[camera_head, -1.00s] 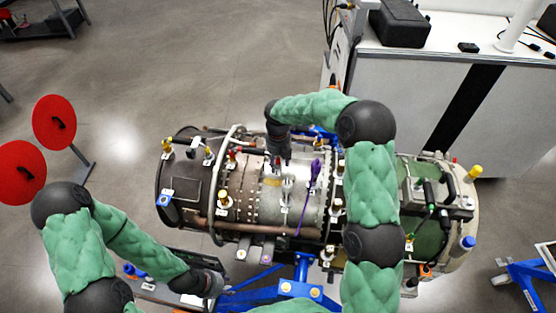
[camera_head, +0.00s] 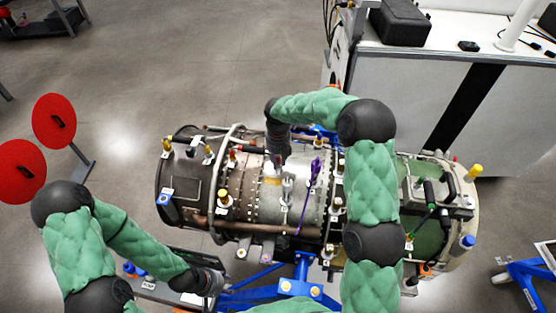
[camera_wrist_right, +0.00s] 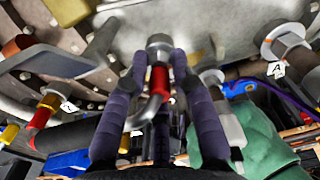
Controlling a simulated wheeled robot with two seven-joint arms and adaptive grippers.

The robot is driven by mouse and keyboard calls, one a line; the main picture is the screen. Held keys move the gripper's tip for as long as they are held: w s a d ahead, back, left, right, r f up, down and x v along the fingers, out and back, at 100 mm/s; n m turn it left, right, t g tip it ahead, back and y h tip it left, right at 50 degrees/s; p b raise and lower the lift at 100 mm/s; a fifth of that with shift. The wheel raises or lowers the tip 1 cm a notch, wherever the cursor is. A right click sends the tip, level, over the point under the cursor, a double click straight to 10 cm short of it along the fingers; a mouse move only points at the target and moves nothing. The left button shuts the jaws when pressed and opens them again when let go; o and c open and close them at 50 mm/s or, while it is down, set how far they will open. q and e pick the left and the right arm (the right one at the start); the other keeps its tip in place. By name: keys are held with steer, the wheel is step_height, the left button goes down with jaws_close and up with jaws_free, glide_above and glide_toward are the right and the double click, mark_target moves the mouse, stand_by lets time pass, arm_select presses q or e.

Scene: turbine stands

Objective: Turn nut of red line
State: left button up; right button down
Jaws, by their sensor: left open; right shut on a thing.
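The turbine (camera_head: 245,190) lies on its side on a blue stand, with several coloured lines and fittings on its casing. My right gripper (camera_head: 279,160) reaches over the turbine from the far side, fingers down at the casing. In the right wrist view, its two dark fingers (camera_wrist_right: 159,62) are closed around the metal nut (camera_wrist_right: 160,44) of the red line (camera_wrist_right: 158,82). The red band and a bent metal tube show between the fingers. My left gripper (camera_head: 212,284) is open and empty at the lower left, apart from the turbine. Its fingertips are hard to make out.
Another line with a red and yellow fitting (camera_wrist_right: 42,110) is left of the right gripper, and a large metal fitting (camera_wrist_right: 285,42) is to the right. A white cabinet (camera_head: 410,100) stands behind the turbine. Red discs (camera_head: 54,122) stand at the left. The floor beyond the turbine is clear.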

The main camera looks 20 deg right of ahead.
steer(key=shift+m, duration=0.3)
steer(key=shift+f+m+b, duration=0.15)
steer(key=shift+m+b, duration=0.8)
steer(key=shift+m, duration=0.25)
steer(key=shift+m+b, duration=0.6)
steer(key=shift+m, duration=0.8)
steer(key=c, duration=1)
jaws_free()
step_height(320, 180, up, 12)
steer(key=shift+r, duration=0.1)
